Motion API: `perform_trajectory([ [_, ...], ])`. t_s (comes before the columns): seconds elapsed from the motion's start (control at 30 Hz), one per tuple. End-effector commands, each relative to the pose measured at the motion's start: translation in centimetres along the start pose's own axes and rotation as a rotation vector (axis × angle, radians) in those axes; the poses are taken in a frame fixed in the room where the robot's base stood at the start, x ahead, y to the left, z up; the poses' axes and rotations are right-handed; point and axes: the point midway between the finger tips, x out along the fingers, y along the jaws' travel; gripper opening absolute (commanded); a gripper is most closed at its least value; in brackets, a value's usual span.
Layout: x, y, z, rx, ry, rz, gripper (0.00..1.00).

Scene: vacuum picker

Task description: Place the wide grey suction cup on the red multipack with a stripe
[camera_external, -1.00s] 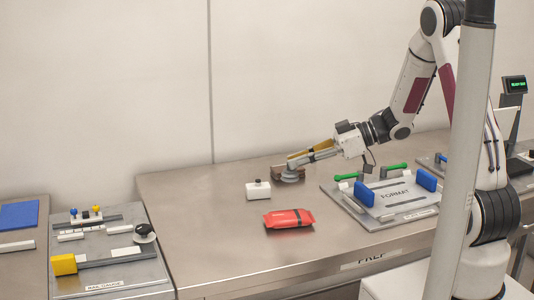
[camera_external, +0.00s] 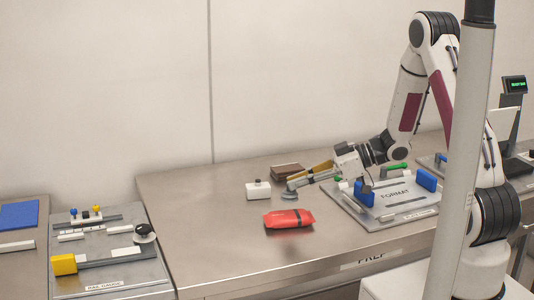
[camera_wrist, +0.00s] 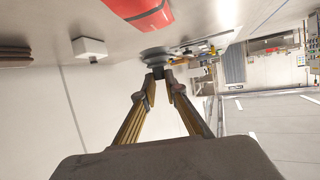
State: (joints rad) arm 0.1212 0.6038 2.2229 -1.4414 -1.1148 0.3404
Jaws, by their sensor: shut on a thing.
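My gripper (camera_external: 303,184) is shut on the wide grey suction cup (camera_external: 289,195) and holds it low, tilted arm reaching left over the metal table. In the wrist view the cup (camera_wrist: 155,54) is a grey disc beyond my fingertips (camera_wrist: 158,74). Whether it touches the table is unclear. The red multipack (camera_external: 289,219) lies flat just in front of the cup in the external view, apart from it. The pack (camera_wrist: 140,10) also shows at the top of the wrist view, partly cut off, with a pale line across it.
A white block with a black knob (camera_external: 258,190) stands left of the cup. A brown block (camera_external: 286,172) lies behind it. The FORMAT plate (camera_external: 396,205) with blue blocks and green handles is at right. A gauge plate (camera_external: 110,270) is at far left. The table's front left is clear.

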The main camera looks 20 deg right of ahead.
Motion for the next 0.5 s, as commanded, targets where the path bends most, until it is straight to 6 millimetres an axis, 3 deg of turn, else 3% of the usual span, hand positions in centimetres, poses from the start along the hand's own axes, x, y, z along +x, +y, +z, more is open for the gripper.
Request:
perform_trajectory([
  [0.5, 0.37, 0.01, 0.90, 0.003, 0.000, 0.000, 0.00],
])
